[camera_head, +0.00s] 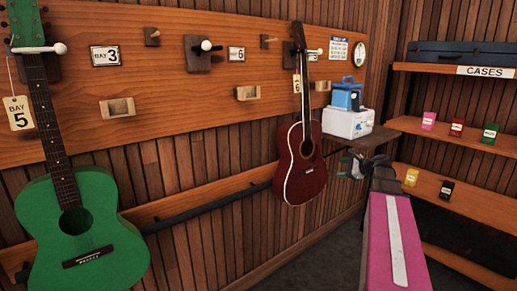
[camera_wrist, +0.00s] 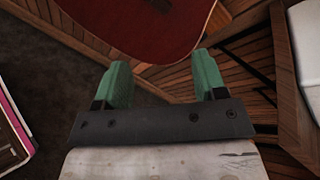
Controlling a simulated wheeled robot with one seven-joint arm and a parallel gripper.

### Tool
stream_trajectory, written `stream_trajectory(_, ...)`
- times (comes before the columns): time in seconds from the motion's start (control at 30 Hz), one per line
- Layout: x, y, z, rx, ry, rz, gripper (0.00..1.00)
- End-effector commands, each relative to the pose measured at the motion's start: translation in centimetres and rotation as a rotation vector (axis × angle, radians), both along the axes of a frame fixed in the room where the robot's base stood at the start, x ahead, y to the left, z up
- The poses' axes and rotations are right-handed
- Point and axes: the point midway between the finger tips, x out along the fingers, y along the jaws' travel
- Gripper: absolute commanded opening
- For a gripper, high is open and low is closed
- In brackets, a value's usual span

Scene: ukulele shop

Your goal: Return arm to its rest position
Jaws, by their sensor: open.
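My gripper (camera_wrist: 162,68) shows in the wrist view with its two green fingers wide apart and nothing between them. In the head view my gripper (camera_head: 350,165) is at the right of centre, small and partly hidden by my own arm. It is just right of the dark red ukulele (camera_head: 302,165), which hangs on the wall board. In the wrist view the body of the red ukulele (camera_wrist: 140,22) is beyond the fingertips. I cannot tell the exact gap between them.
A white box (camera_head: 347,122) with a blue case (camera_head: 346,95) stands on a corner shelf (camera_head: 395,126) close above my gripper. A green ukulele (camera_head: 85,230) hangs at the left. Wooden shelves (camera_head: 470,205) with small packets line the right wall. Dark floor (camera_head: 335,260) shows below.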

Motion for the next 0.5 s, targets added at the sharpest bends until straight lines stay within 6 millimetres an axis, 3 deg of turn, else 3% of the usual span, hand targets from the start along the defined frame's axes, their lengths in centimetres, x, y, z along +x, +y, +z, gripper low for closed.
stream_trajectory(0.03, -1.1, 2.2, -2.1, -0.071, 0.012, 0.044, 0.65)
stream_trajectory(0.2, -5.2, 8.9, -10.0, -0.387, 0.041, 0.257, 0.65)
stream_trajectory(0.3, -8.4, 12.2, -14.4, -0.579, 0.049, 0.419, 0.65)
stream_trajectory(0.5, -15.5, 16.8, -21.4, -0.936, 0.046, 0.794, 0.65)
